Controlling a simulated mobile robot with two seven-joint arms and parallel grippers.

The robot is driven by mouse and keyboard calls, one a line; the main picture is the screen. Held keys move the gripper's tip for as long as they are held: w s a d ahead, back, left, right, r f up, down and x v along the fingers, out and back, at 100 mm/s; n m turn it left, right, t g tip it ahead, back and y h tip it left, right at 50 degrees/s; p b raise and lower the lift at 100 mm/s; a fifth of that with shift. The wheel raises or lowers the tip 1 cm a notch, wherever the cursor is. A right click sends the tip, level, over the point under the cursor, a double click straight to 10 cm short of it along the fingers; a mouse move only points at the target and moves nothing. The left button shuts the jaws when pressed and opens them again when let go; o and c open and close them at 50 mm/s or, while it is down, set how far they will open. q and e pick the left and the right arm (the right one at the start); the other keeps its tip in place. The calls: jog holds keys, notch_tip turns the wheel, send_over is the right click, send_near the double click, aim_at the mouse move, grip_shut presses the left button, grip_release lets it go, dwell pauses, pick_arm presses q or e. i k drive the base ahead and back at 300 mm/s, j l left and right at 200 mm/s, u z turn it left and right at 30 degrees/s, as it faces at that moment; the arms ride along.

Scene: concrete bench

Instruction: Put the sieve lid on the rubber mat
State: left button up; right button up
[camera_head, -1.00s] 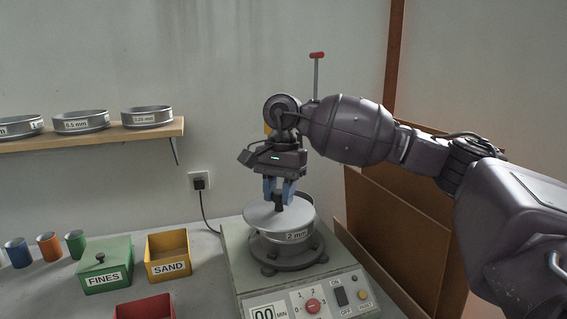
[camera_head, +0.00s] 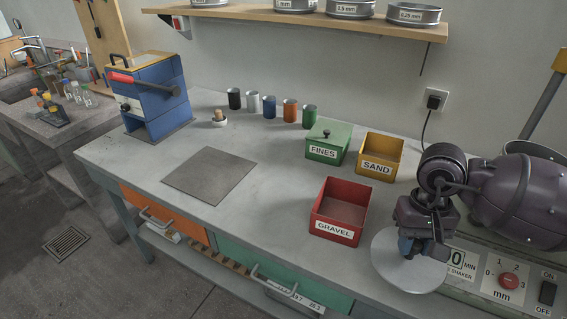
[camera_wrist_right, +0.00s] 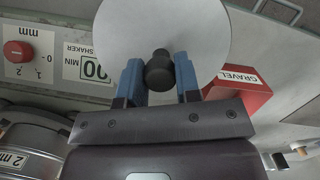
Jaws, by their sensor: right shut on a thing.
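The sieve lid (camera_head: 398,266) is a pale round disc with a dark knob. My right gripper (camera_head: 420,247) is shut on that knob and holds the lid in front of the shaker, to the right of the red GRAVEL box. In the right wrist view, the blue fingers (camera_wrist_right: 159,82) grip the black knob (camera_wrist_right: 159,70), with the lid (camera_wrist_right: 150,25) beyond it. The rubber mat (camera_head: 210,174) is a flat grey square on the bench, left of the boxes, and it is bare. My left gripper is not in view.
Several small cups (camera_head: 270,107) line the back. A blue machine (camera_head: 148,98) stands at the left. The bench between mat and GRAVEL box is clear.

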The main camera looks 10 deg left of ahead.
aim_at(210, 172)
jog(key=j+u, duration=0.1)
jog(key=u, duration=1)
jog(key=i+u, duration=0.15)
jog(key=i, duration=0.75)
